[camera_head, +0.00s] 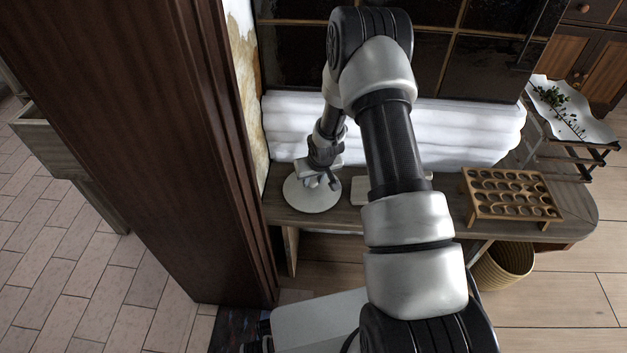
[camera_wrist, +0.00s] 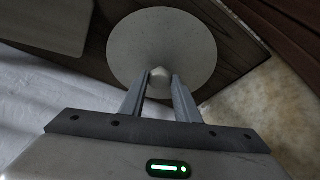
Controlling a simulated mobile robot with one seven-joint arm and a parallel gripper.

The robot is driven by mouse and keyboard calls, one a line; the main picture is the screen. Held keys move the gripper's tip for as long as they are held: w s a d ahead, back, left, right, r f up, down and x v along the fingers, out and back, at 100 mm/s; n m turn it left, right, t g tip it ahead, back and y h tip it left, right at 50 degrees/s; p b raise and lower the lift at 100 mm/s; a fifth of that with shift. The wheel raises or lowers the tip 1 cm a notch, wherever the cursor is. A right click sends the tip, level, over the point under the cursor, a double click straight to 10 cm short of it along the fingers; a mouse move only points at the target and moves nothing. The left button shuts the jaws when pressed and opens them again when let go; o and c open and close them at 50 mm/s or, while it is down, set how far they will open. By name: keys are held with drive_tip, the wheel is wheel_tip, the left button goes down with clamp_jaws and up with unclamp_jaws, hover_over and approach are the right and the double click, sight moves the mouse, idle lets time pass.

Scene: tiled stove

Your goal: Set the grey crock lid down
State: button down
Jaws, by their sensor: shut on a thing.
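The grey crock lid (camera_head: 311,196) is a pale round disc at the left end of the wooden table (camera_head: 350,217). In the wrist view the lid (camera_wrist: 140,45) shows as a full disc, with a small knob at its near side. My gripper (camera_head: 322,181) is above the lid, and in the wrist view its two fingers (camera_wrist: 160,84) are closed around the knob. The lid looks level and at or just above the tabletop; I cannot tell whether it touches.
A wooden rack with round holes (camera_head: 511,196) stands at the table's right. A pale flat object (camera_head: 360,190) is partly hidden behind my arm. A wicker basket (camera_head: 503,267) is below.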

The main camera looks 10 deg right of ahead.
drive_tip(key=shift+r, duration=0.1)
drive_tip(key=shift+f, duration=0.2)
drive_tip(key=c, duration=1.4)
unclamp_jaws()
drive_tip(key=shift+o, duration=0.2)
